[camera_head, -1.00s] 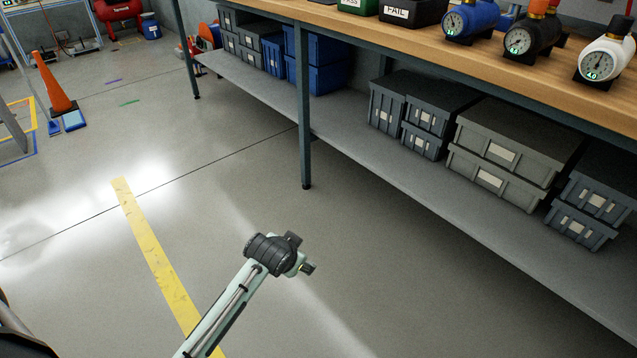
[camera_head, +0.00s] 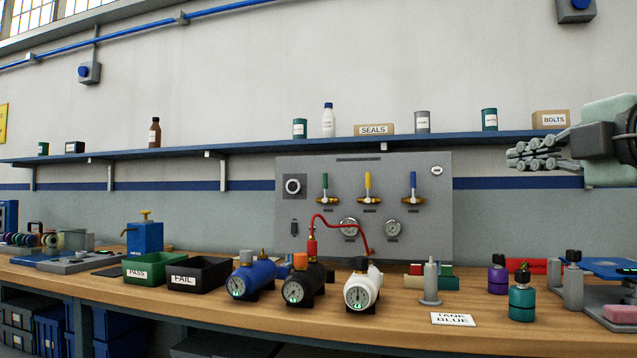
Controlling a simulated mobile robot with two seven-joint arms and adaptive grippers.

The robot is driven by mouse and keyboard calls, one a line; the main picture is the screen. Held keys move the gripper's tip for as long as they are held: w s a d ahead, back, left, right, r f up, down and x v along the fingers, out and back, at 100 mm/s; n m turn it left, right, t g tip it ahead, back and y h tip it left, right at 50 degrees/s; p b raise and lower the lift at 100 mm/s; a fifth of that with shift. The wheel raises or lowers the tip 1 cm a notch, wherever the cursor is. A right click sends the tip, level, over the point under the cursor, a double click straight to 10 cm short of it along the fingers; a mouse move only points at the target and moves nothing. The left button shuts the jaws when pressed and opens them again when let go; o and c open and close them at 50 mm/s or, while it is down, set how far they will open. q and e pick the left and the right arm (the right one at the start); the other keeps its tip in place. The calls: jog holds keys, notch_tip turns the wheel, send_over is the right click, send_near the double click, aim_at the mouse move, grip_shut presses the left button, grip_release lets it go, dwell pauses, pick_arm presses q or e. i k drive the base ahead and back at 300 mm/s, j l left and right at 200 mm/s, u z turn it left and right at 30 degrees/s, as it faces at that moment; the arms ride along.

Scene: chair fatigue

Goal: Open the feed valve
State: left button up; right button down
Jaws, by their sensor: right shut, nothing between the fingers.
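A grey valve panel (camera_head: 290,235) stands against the wall behind the bench. It has three valves in a row, with a green handle (camera_head: 325,181), a yellow handle (camera_head: 368,181) and a blue handle (camera_head: 413,180), all pointing upright. Their labels are too small to read, so I cannot tell which is the feed valve. My right gripper (camera_head: 518,156) is shut and empty at the upper right, pointing left, in front of the shelf and right of the panel. My left gripper is out of view.
PASS and FAIL bins (camera_head: 205,270) are left. A wall shelf (camera_head: 240,148) runs above the panel.

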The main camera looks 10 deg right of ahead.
aim_at(325, 187)
jog(key=i+j+u, duration=0.1)
jog(key=i, duration=0.55)
jog(key=i+j, duration=0.2)
jog(key=i, duration=0.5)
jog(key=i+j+u, duration=0.15)
jog(key=i, duration=0.5)
